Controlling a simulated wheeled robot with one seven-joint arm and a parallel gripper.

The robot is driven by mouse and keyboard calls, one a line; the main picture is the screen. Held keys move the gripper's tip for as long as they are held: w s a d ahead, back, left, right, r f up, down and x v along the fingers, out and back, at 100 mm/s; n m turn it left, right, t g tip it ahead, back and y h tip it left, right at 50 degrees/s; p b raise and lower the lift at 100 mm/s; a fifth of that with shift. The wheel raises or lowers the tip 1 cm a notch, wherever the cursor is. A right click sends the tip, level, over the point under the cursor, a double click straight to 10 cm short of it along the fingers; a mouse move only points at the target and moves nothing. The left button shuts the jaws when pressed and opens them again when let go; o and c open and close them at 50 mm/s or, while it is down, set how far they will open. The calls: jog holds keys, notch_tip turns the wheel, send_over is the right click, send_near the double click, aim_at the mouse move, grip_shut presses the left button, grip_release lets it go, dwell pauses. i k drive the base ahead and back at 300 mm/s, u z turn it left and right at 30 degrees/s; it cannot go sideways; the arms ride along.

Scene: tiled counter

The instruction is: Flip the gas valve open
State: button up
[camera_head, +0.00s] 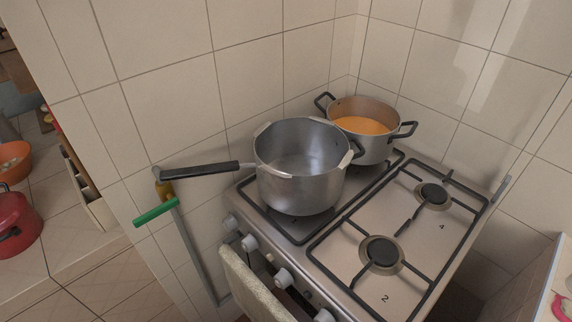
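The gas valve has a green lever handle (156,213) and a small brass-coloured body (165,189) on the tiled wall, left of the stove. A grey pipe (191,246) runs down from the valve body and bends toward the stove near the floor. The green lever points out to the lower left, across the line of the pipe. My gripper is not in view.
A steel pot (300,185) stands on the stove (345,244); its long black handle (200,170) reaches left, just above the valve. A pot with orange contents (366,148) stands behind. A cloth (247,285) hangs at the stove's front. A red pot (14,226) is far left.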

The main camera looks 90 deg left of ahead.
aim_at(145, 218)
jog(key=u, duration=4.1)
jog(key=k, duration=0.65)
jog(key=u, duration=0.25)
jog(key=i, duration=1.5)
jog(key=z, duration=0.45)
